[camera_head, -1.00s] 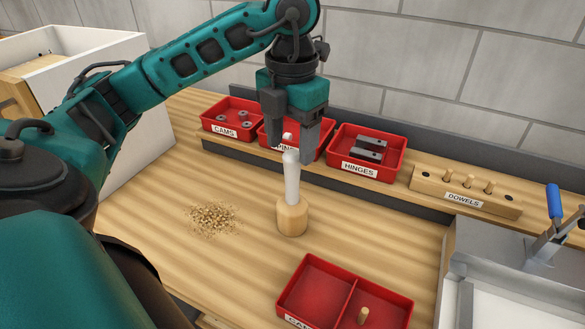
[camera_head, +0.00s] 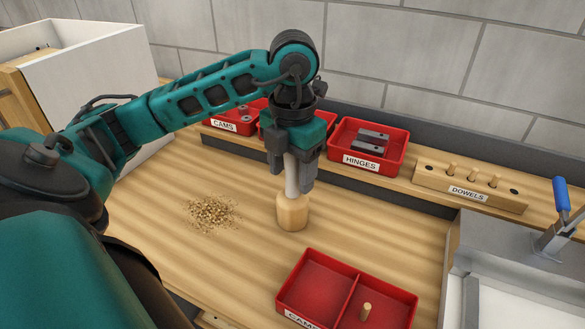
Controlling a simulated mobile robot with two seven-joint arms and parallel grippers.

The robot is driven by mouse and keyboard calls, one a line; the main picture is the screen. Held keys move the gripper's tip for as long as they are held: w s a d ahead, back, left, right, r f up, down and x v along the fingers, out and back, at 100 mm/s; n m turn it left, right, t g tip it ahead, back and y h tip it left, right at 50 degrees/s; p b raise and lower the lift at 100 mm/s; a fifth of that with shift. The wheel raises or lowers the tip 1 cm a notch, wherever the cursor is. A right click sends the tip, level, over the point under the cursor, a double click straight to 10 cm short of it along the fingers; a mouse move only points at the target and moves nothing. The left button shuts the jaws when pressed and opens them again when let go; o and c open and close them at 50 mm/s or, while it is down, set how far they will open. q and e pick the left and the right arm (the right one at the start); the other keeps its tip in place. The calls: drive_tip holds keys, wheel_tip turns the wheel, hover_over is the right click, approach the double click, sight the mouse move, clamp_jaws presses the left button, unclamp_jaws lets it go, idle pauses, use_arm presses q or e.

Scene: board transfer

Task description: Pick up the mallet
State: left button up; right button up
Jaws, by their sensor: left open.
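The mallet (camera_head: 292,212) stands upright on the wooden bench, its wide wooden head down and its pale handle up. My left gripper (camera_head: 292,183) points down over it from above. Its fingers are open, one on each side of the handle, with a finger partly in front of the handle's upper part. The fingertips are above the mallet's head. I cannot tell whether either finger touches the handle. My right gripper is not in view.
A divided red tray (camera_head: 325,283) with one dowel is in front. A cams bin (camera_head: 232,124), a hinges bin (camera_head: 378,160) and a dowel block (camera_head: 470,190) line the back. Wood shavings (camera_head: 212,213) lie left of the mallet. A blue-handled clamp (camera_head: 560,200) is at right.

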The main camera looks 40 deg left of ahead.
use_arm(q)
drive_tip(key=shift+c, duration=0.3)
clamp_jaws()
drive_tip(key=shift+r, duration=0.15)
